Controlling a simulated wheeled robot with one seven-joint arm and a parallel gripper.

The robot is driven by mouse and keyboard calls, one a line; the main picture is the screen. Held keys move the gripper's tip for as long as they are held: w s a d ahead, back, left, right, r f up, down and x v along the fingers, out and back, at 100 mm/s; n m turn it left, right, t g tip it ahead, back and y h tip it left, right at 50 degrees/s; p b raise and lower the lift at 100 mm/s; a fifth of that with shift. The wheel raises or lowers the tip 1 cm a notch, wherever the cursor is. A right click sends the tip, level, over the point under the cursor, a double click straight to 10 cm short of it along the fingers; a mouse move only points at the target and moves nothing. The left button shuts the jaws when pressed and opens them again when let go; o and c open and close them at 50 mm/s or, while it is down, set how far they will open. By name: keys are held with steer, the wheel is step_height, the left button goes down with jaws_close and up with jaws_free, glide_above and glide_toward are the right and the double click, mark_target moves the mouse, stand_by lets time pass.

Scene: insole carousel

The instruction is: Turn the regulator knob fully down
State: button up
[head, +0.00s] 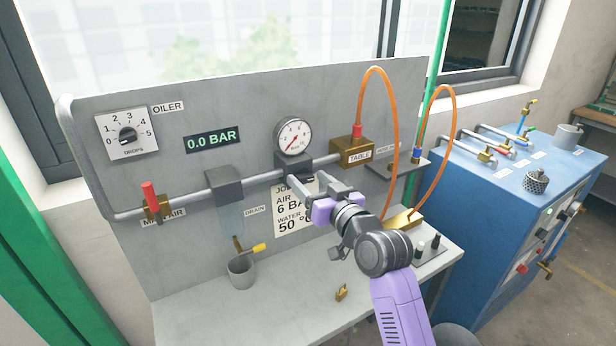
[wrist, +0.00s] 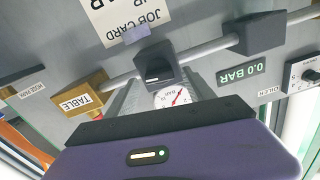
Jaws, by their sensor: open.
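The regulator is a dark block (head: 291,163) on the pipe below the round gauge (head: 293,137). In the wrist view, which is upside down, a dark knob-like face with a pale mark (wrist: 155,74) shows on it. The knob is not clearly seen in the head view, where my gripper is in front. My gripper (head: 308,179) is open and empty, its fingers pointing at the panel just below and right of the regulator. In the wrist view the fingers lie either side of the gauge, short of the regulator; I cannot see contact. The display (head: 213,141) reads 0.0 BAR.
A red-handled main air valve (head: 151,197), another dark block (head: 224,183) and a brass table block (head: 352,151) sit along the pipe. A job card (head: 291,212) is behind my gripper. A yellow-handled drain valve (head: 252,248) hangs over a grey cup (head: 241,270). Orange hoses (head: 394,130) loop at right.

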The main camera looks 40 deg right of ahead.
steer(key=shift+w+d, duration=0.15)
steer(key=shift+w, duration=0.4)
jaws_close()
